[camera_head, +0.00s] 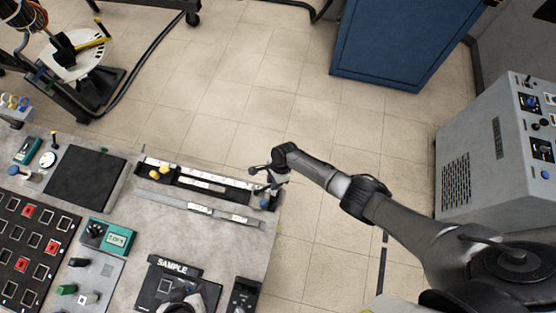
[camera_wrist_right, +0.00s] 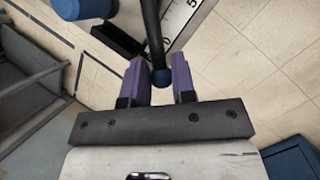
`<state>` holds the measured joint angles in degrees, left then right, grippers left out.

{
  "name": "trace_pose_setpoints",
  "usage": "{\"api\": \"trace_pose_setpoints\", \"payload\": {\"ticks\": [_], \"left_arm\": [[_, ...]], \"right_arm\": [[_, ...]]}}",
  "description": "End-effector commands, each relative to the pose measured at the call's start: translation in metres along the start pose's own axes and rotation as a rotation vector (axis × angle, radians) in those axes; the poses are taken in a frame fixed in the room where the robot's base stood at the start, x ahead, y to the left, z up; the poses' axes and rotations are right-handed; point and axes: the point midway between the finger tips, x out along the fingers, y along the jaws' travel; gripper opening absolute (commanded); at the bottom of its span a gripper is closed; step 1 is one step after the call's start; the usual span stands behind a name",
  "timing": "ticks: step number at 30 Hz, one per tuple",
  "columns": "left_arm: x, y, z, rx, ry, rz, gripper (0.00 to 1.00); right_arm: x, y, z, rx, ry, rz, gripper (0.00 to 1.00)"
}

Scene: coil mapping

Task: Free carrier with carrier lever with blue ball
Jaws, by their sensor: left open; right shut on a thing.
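In the head view my right gripper (camera_head: 268,180) is at the right end of the black rail (camera_head: 225,190), by a small blue part (camera_head: 264,203). It partly hides the carrier there. A dark grey form at the bottom edge looks like my left gripper (camera_head: 185,302); its fingers are hard to make out.
A second scaled bar (camera_head: 205,209) lies in front. A black SAMPLE block (camera_head: 175,268), teal meter (camera_head: 110,237) and button panel (camera_head: 32,240) occupy the bench. Floor (camera_head: 310,235) is open right of the bench, before a grey cabinet (camera_head: 490,150).

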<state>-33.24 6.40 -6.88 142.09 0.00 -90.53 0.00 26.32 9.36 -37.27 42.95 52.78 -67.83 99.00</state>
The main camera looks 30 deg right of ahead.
Motion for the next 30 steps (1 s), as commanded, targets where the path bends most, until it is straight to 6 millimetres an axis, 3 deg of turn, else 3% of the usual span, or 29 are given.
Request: {"api": "trace_pose_setpoints", "payload": {"ticks": [13,14,19,30], "left_arm": [[-0.0006,-0.0036,0.0006,0.012,-0.002,-0.009,0.55],[-0.0006,-0.0038,0.0006,0.013,-0.002,-0.010,0.55],[-0.0006,-0.0038,0.0006,0.013,-0.002,-0.010,0.55],[-0.0037,-0.0016,-0.0009,0.005,-0.001,-0.004,0.55]], "right_arm": [[-0.0002,-0.0011,0.0037,0.002,-0.003,-0.003,0.00],[-0.0002,-0.0011,0.0037,0.002,-0.003,-0.003,0.25],[0.0000,-0.0009,0.0032,0.002,-0.002,-0.003,0.42],[-0.0073,-0.0004,0.0025,0.003,-0.001,-0.003,0.44]]}}
